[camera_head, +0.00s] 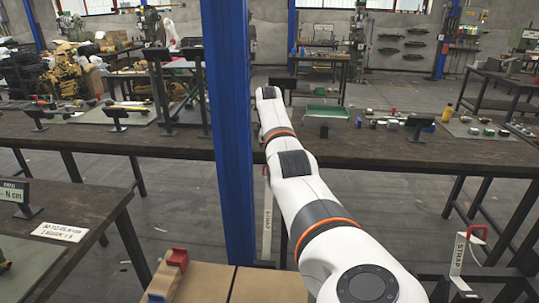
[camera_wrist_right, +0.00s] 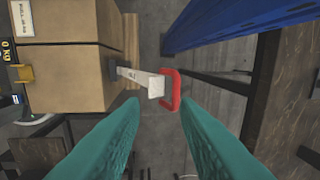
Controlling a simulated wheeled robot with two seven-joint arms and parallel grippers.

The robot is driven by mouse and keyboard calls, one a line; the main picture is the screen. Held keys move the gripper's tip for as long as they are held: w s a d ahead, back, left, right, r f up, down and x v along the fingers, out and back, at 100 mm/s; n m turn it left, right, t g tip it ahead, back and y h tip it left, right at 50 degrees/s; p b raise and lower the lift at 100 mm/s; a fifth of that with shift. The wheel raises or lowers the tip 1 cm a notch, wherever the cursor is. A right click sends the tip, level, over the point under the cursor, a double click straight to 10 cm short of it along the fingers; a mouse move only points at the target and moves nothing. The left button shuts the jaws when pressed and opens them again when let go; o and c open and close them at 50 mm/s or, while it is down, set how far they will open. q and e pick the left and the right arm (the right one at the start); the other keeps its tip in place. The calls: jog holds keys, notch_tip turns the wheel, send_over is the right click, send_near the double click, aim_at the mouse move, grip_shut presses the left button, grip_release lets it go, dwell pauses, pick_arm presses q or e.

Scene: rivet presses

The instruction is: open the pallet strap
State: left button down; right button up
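In the right wrist view, a red U-shaped handle (camera_wrist_right: 172,90) sits at the end of a white strap bar (camera_wrist_right: 140,77). The bar runs out from beside a stack of cardboard boxes (camera_wrist_right: 65,70). My right gripper (camera_wrist_right: 158,106) is open, with two teal fingers set wide apart. The handle appears just beyond the fingertips, nearer the right finger; no contact shows. In the head view, a white bar marked STRAP (camera_head: 459,252) with a red handle stands at the lower right. Another white strap bar (camera_head: 267,222) shows beside the blue post. My left gripper is in neither view.
A blue post (camera_head: 230,130) rises left of my white arm, close to it. A dark workbench (camera_head: 400,150) crosses the middle. Cardboard (camera_head: 240,285) and a red block (camera_head: 178,258) are at the bottom. In the wrist view, a blue beam (camera_wrist_right: 225,20) lies upper right.

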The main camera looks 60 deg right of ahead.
jog(key=r, duration=0.6)
jog(key=shift+a, duration=0.35)
jog(key=shift+f, duration=0.1)
